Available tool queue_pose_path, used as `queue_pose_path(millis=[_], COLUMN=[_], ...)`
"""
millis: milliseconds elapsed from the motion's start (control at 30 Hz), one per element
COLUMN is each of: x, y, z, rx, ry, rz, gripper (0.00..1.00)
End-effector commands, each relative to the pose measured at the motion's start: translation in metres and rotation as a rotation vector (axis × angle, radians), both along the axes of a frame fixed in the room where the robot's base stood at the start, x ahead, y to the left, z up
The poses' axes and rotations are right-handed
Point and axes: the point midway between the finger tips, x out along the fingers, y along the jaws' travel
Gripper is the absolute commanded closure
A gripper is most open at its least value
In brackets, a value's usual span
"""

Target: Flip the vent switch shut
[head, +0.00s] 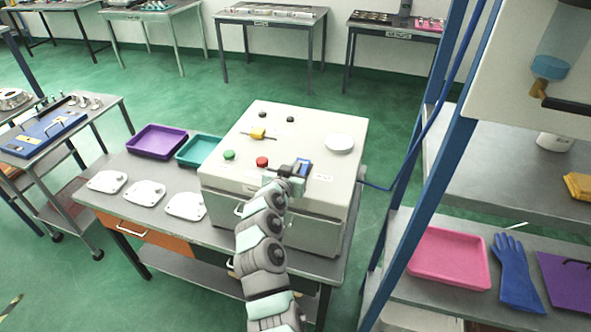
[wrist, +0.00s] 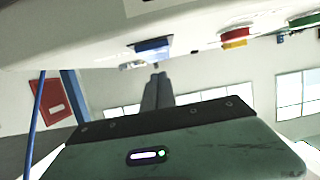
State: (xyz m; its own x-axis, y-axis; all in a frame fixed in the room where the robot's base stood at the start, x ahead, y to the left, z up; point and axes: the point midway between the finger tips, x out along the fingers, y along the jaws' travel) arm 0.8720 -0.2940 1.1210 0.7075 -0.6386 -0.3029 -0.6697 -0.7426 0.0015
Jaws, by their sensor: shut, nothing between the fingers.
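A blue switch (head: 304,167) sits on the top of the pale cabinet (head: 340,205), at its front, right of a red button (head: 262,161). Its label is too small to read, so I cannot tell for sure that it is the vent switch. In the wrist view the blue switch (wrist: 153,49) shows above my fingertips. My gripper (head: 287,169) is shut and empty, close beside the switch. In the wrist view its dark fingers (wrist: 157,76) are together, with the tips just below the switch. I cannot tell whether they touch it or which way it is set.
A green button (head: 229,155), a yellow handle (head: 258,134), two black knobs and a white disc (head: 340,142) are also on the cabinet top. White castings (head: 145,193) and purple and teal trays lie to the left. A blue-framed shelf (head: 440,160) stands close on the right.

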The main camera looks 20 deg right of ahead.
Motion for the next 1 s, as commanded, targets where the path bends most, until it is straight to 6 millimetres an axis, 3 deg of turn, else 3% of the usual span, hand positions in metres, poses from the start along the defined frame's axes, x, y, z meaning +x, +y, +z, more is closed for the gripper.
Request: queue_pose_path(millis=[167,233,700,1000], x=[-0.002,-0.011,-0.061,-0.076], y=[0.004,0.011,0.057,0.069], z=[0.039,0.032,0.038,0.041], rx=[0.0,-0.001,0.0,0.0], ry=[-0.008,-0.003,-0.004,-0.002], rz=[0.003,0.003,0.004,0.002], gripper=[1.0,1.0,1.0,1.0])
